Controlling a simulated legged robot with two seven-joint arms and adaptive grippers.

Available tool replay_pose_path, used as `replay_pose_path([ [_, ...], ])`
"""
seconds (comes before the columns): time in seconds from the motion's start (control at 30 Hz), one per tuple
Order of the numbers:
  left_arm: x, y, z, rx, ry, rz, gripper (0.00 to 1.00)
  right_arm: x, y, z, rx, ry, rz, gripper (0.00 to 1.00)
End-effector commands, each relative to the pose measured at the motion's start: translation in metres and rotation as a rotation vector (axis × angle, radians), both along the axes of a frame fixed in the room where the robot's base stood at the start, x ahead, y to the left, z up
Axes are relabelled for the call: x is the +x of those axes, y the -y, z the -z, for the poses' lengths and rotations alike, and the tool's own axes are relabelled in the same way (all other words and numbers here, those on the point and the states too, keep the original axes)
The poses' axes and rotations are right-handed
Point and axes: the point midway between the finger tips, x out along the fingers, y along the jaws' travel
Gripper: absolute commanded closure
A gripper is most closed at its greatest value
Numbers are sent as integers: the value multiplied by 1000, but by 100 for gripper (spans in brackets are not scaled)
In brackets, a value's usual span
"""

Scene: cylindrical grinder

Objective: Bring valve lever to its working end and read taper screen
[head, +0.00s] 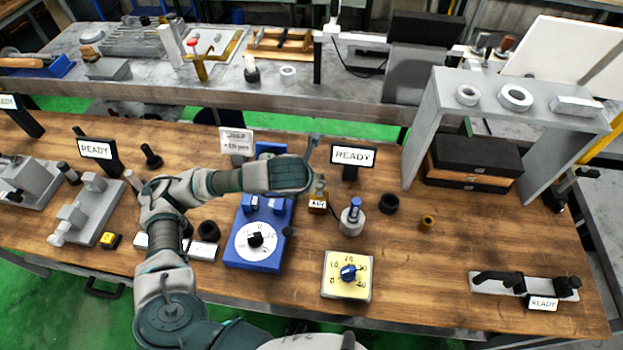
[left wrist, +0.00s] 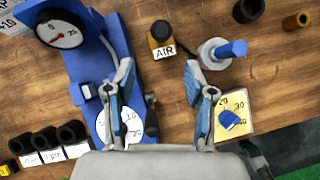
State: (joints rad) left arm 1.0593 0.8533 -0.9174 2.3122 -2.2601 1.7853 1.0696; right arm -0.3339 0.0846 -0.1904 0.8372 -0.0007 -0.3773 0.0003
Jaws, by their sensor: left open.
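My left gripper (head: 315,165) reaches over the blue gauge device in the head view. In the left wrist view the gripper (left wrist: 159,66) is open, with nothing between its fingers. A small brass valve block labelled AIR (head: 318,202) stands just right of the device, close below the gripper; in the left wrist view the AIR block (left wrist: 163,38) lies beyond and between the fingertips. Its lever cannot be made out clearly. A small white screen (head: 236,142) behind the device appears to read +10 µm, but its text is blurred. My right gripper is not in view.
The blue device (head: 248,262) carries a white dial. Right of the AIR block stand a blue-topped metal cylinder (head: 352,217) and a yellow dial box (head: 347,275). READY screens (head: 352,156) stand along the bench. A grey shelf (head: 428,125) is at right.

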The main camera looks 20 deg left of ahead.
Motion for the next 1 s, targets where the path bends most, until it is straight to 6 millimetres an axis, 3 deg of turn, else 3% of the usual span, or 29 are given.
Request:
replay_pose_path([
  [0.1, 0, 0, 0, 0, 0, 0, 46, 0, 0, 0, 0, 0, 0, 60],
  [0.13, 0, 0, 0, 0, 0, 0, 51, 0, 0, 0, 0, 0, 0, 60],
  [0.27, -4, 1, 10, -30, -53, -15, 83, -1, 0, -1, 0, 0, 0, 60],
  [0.33, -11, 3, 26, -89, -149, -42, 100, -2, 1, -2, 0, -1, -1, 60],
  [0.5, -54, 17, 77, -362, -571, -232, 100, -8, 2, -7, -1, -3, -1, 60],
  [0.6, -81, 28, 91, -549, -850, -415, 100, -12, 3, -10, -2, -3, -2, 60],
  [0.7, -98, 37, 92, -730, -1118, -632, 100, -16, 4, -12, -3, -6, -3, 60],
  [0.87, -94, 41, 78, -1018, -1542, -1066, 100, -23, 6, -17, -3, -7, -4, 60],
  [1.0, -59, 18, 68, -1264, -1891, -1509, 100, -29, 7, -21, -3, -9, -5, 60],
])
